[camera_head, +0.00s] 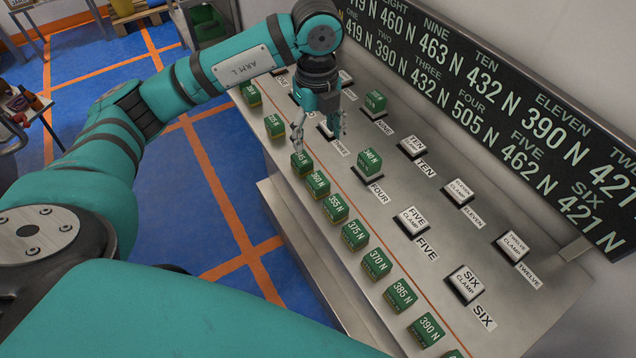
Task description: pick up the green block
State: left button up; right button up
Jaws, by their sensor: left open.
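Several green blocks with white force labels stand in a row along the left edge of the metal bench. They include the "350 N" block (317,185), the "355 N" block (335,208) and the "375 N" block (355,235). Another green block, "340 N" (369,162), sits at the FOUR station, and one more (375,103) at NINE. My left gripper (318,133) is open over the bench near the THREE station, fingers pointing down, with nothing visible between them. It is above and beyond the "340 N" block. My right gripper is out of view.
The bench (440,262) carries white clamp blocks, such as FIVE (411,220), SIX (466,284) and TEN (412,147), with printed labels beside them. A dark numbered board (500,100) stands along the back. Blue floor (225,215) with orange lines lies left. My left arm hides the bench's far end.

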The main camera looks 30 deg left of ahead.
pick_arm(q)
jog(key=p, duration=0.3)
send_near(318, 179)
jog(key=f, duration=0.5)
jog(key=shift+s, duration=0.2)
jog(key=shift+f+p, duration=0.3)
jog(key=shift+f, duration=0.3)
notch_tip(318, 179, down, 4)
jog(key=shift+w+r+p, duration=0.15)
jog(key=shift+r+p, duration=0.05)
jog(key=shift+p, duration=0.55)
jog(key=shift+f, duration=0.4)
jog(key=c, duration=1.3)
jog(key=shift+r, duration=0.1)
